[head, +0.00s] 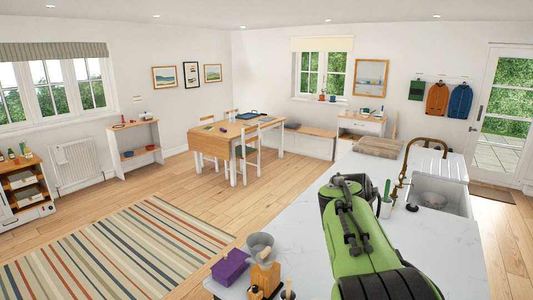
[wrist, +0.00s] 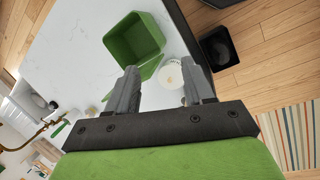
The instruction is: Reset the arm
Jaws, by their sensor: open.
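My gripper (wrist: 159,72) shows in the wrist view with its two grey fingers spread apart and nothing clasped between them. Beyond the fingertips, a green open box (wrist: 136,42) sits on the white marbled worktop (wrist: 75,50). A round white item (wrist: 170,76) lies beyond the gap between the fingers, beside the box; I cannot tell what it is. In the head view my green arm reaches over the worktop (head: 290,215), and my gripper is hidden there.
A sink (head: 440,193) with a brass tap (head: 408,165) lies to the right. A dark bin (wrist: 218,47) stands on the floor.

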